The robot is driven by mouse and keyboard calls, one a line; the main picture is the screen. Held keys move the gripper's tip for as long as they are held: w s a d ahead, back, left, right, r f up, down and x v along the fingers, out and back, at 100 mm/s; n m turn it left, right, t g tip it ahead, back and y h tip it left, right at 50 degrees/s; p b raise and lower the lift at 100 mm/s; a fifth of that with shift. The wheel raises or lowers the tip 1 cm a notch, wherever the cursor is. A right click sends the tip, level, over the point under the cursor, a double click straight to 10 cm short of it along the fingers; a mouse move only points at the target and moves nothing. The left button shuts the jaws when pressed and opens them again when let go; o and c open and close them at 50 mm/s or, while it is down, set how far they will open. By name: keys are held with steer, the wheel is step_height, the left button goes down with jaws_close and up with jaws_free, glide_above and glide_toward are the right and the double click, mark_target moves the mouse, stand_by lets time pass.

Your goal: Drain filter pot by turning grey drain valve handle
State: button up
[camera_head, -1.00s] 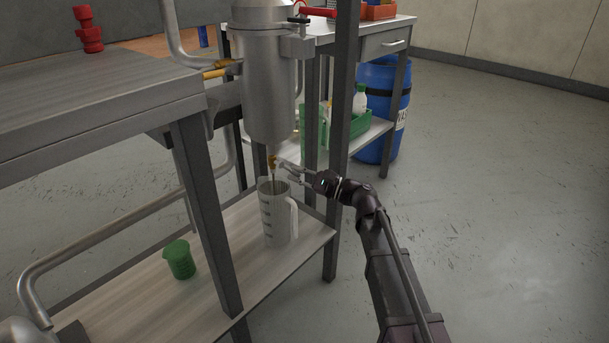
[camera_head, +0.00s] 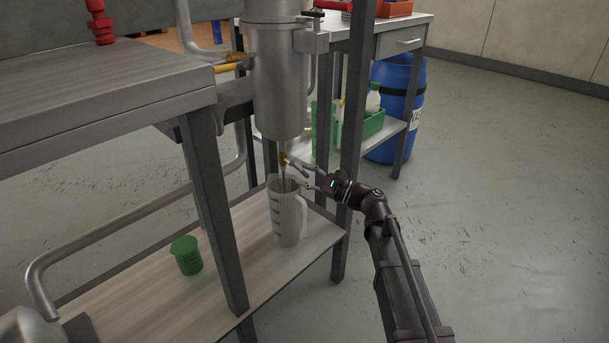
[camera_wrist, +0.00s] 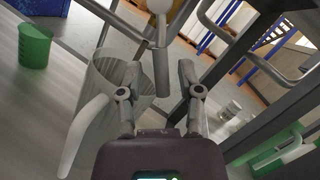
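The filter pot (camera_head: 277,85) is a metal cylinder in the head view, with a small brass drain valve (camera_head: 282,158) beneath it. My gripper (camera_head: 288,170) is just right of the valve, its fingers spread apart. In the wrist view, a grey bar (camera_wrist: 162,72), apparently the drain valve handle, stands between the two open fingers (camera_wrist: 157,68), with a visible gap on both sides. A clear measuring jug (camera_head: 286,215) stands upright on the lower shelf below the valve. Whether liquid is flowing is too small to tell.
A green beaker (camera_head: 186,256) stands left of the jug on the lower shelf (camera_head: 150,295). A dark frame post (camera_head: 352,130) rises close behind my gripper. A blue drum (camera_head: 398,100) stands behind. The floor to the right is clear.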

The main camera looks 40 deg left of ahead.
steer(key=shift+a, duration=0.15)
steer(key=shift+c, duration=0.4)
steer(key=c, duration=0.7)
steer(key=d+n+p, duration=0.1)
steer(key=d+n+h+p, duration=0.1)
steer(key=w+d+p, duration=0.1)
steer(key=shift+w+r+n, duration=0.1)
steer(key=shift+r+n, duration=0.3)
jaws_close()
steer(key=shift+w+d+r+n+h+p, duration=0.85)
steer(key=shift+d+n+p, duration=0.45)
steer(key=shift+n+p, duration=1)
steer(key=shift+w+d+r+n+h+p, duration=0.6)
steer(key=shift+d+n+h+p, duration=0.85)
steer(key=shift+n, duration=1.45)
steer(key=shift+w+d+r+n+h+p, duration=0.55)
steer(key=shift+w+d+n+p, duration=0.45)
steer(key=shift+n+p, duration=1.45)
steer(key=shift+s+d, duration=0.15)
steer(key=shift+s, duration=0.05)
